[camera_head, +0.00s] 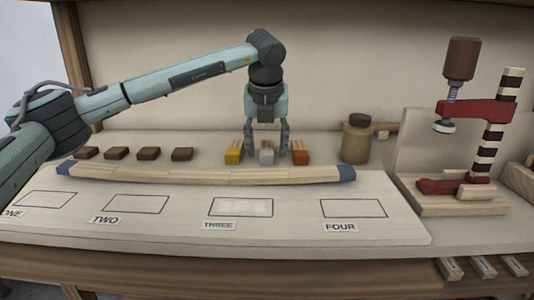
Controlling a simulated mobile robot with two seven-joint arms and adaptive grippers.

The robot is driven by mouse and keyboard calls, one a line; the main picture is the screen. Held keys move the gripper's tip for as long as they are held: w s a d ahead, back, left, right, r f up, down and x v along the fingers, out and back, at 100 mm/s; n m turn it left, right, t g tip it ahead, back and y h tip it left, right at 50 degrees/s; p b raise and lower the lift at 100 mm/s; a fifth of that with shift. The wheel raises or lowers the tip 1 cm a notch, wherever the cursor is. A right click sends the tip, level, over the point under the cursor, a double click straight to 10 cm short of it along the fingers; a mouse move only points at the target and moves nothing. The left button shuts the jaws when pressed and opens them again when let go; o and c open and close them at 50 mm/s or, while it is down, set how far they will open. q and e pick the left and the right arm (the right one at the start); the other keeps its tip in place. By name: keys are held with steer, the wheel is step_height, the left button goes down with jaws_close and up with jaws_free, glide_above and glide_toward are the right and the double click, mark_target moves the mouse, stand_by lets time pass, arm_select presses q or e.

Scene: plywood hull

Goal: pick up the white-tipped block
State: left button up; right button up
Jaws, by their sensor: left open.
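The white-tipped block (266,156) stands in a row at the back of the bench, between a yellow-tipped block (233,156) on its left and an orange-tipped block (300,157) on its right. My left gripper (267,150) points down over the white-tipped block. Its fingers are open, one on each side of the block, and I cannot tell whether they touch it. My right gripper is not in view.
A long curved wooden strip (200,175) with blue ends lies in front of the blocks. Several dark brown blocks (148,153) sit at back left. A brown jar (356,140) and a red clamp (475,110) stand to the right. Labelled rectangles (353,208) mark the front board.

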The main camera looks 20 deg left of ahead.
arm_select(q)
steer(key=shift+f, duration=0.1)
stand_by(0.4)
jaws_close()
